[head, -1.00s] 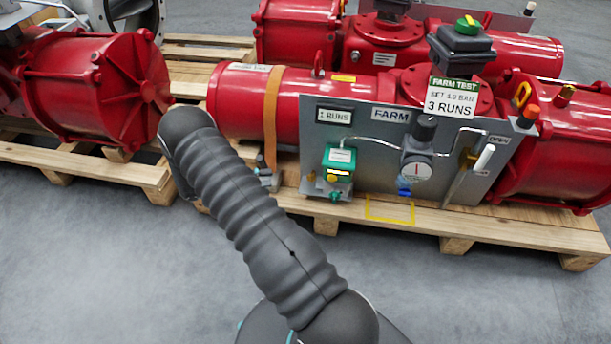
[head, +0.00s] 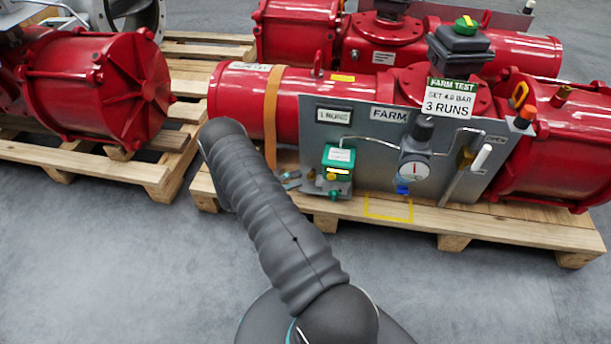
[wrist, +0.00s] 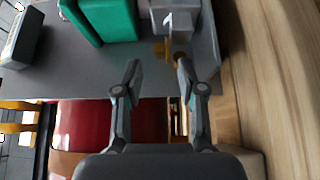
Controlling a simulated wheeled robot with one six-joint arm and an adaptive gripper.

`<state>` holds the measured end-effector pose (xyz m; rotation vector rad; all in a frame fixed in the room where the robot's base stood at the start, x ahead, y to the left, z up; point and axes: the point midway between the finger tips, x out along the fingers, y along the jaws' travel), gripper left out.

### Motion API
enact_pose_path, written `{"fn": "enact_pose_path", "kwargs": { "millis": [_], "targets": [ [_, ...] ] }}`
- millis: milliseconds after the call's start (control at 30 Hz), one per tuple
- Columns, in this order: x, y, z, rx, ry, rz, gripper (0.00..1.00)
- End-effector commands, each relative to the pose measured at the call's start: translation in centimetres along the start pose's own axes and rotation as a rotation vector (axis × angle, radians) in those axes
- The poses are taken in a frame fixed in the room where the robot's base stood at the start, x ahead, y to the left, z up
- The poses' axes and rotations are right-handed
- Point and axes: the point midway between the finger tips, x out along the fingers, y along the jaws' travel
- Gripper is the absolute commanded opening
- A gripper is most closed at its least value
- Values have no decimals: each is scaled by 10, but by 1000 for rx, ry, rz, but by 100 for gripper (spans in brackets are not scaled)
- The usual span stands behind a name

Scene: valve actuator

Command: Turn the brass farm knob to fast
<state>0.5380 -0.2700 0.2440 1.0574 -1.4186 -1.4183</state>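The brass knob (head: 311,175) sticks out at the left side of the small green-and-silver unit (head: 338,168) on the grey panel (head: 360,112). In the wrist view the brass knob (wrist: 178,57) projects from a silver block, with a yellow piece beside it. My gripper (wrist: 158,66) is open, its two fingers apart, with the knob at the tip of the right finger. I cannot tell whether they touch. In the head view only a little of my gripper (head: 290,180) shows left of the unit; my arm hides the rest. No speed marking is readable.
A pressure gauge (head: 413,172) and a white-handled lever (head: 481,158) are farther right on the panel. Red cylinders (head: 240,100) lie behind it. The wooden pallet (head: 430,220) is below. An orange strap (head: 270,115) hangs left of the panel.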

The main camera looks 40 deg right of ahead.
Motion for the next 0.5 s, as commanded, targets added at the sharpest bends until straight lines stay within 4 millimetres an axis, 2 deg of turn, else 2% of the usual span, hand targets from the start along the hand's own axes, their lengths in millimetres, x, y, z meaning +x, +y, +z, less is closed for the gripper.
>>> {"fn": "enact_pose_path", "kwargs": {
  "millis": [100, 200, 500],
  "targets": [
    [20, 0, 1, 0, -3, -1, 40],
    [32, 0, 0, 0, -2, -1, 40],
    [45, 0, 0, 1, 0, -1, 40]
  ]
}}
